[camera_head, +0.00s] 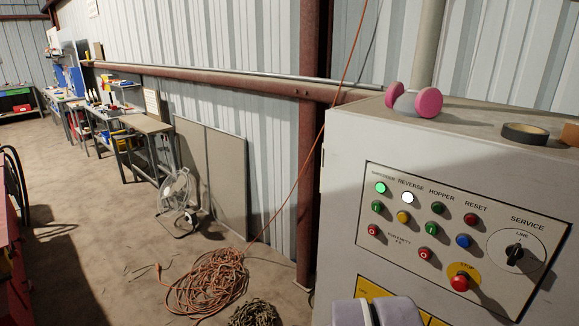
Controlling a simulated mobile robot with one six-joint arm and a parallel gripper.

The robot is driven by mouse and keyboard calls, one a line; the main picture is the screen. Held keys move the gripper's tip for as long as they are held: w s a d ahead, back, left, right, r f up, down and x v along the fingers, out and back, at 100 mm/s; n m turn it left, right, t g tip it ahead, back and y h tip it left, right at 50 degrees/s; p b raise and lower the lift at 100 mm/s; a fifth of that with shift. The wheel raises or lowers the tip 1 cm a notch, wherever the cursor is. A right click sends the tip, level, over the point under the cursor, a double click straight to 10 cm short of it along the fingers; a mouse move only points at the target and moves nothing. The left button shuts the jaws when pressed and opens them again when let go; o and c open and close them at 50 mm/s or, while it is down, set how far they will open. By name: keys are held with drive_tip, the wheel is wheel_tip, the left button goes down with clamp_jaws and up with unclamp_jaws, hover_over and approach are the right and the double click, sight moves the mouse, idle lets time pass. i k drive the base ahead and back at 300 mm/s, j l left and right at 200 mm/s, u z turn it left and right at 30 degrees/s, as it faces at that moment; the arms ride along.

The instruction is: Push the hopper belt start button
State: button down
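The control panel (395,245) is on the front of a light grey cabinet. Its HOPPER column has a dark green round lamp or button (437,208) at the top. Below it is a green button (432,229) with a light mark, and below that a red button (425,253). Nothing covers this column. Grey-purple rounded parts at the bottom edge, below the panel, look like part of my arm. My gripper's fingertips cannot be made out.
Also on the panel are a lit green lamp (380,188), a lit white lamp (408,198), a red STOP knob (460,282) and a SERVICE switch (514,254). An orange cable coil (207,283) lies on the floor.

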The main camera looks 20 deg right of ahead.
sight(432, 229)
drive_tip(key=z, duration=1.6)
